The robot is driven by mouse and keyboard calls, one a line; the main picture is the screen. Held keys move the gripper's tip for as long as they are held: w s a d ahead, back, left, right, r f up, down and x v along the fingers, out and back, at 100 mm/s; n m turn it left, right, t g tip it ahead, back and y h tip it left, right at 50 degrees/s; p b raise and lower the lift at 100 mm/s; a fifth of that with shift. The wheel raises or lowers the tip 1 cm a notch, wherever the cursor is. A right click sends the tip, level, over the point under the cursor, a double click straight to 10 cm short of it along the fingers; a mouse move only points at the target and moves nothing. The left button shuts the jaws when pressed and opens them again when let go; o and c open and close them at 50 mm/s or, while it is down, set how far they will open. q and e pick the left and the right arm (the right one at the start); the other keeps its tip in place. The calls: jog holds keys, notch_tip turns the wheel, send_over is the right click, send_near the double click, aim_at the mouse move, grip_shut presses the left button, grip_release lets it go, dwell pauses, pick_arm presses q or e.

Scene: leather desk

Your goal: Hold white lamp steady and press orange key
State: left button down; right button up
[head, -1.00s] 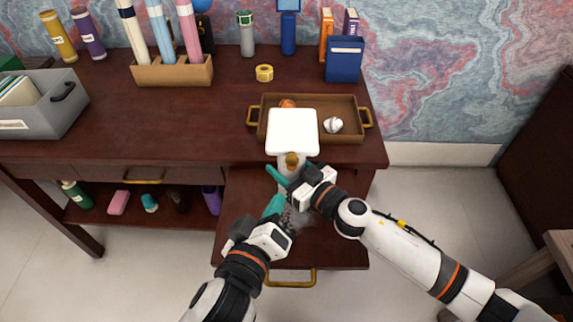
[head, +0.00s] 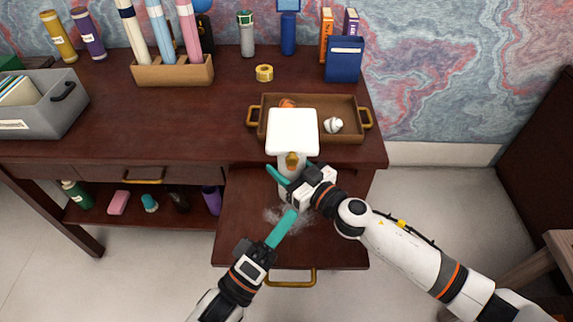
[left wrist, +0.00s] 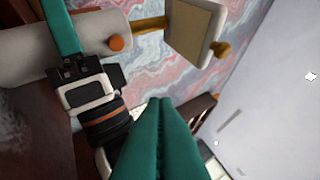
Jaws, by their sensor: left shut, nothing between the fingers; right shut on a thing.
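The white lamp has a square white head (head: 292,130) and a pale body (head: 287,188), standing over the pulled-out drawer. In the left wrist view the lamp's white body (left wrist: 85,50) lies sideways, with the orange key (left wrist: 116,43) on it facing me. In the head view the key cannot be made out. My right gripper (head: 285,178) is shut on the lamp's body; one teal finger (left wrist: 62,30) shows across it in the left wrist view. My left gripper (head: 292,214) is shut and empty, its fingertips (left wrist: 163,102) apart from the key, below the lamp in the head view.
The drawer (head: 245,225) has a brass handle (head: 291,280) at its front. Behind the lamp a brown tray (head: 350,106) holds a white ball-like thing (head: 333,125) and an orange thing (head: 287,104). A grey bin (head: 45,110) stands far left. The desk's middle is clear.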

pick_arm(q)
send_near(296, 168)
jog(key=shift+w+d+r, duration=0.7)
jog(key=shift+d+r, duration=0.1)
jog(key=shift+d, duration=0.2)
jog(key=shift+w+d+r, duration=0.7)
jog(key=shift+d+r, duration=0.1)
jog(key=shift+d, duration=0.15)
jog(key=shift+w, duration=0.1)
dwell(0.4)
jog(key=shift+w, duration=0.35)
jog(key=shift+w+f, duration=0.15)
jog(key=shift+w, duration=0.35)
pick_arm(e)
jog(key=shift+s+a, duration=0.1)
dwell(0.5)
pick_arm(q)
jog(key=shift+s, duration=0.1)
jog(key=shift+s+f, duration=0.15)
jog(key=shift+s, duration=0.7)
pick_arm(e)
jog(key=shift+r, duration=0.1)
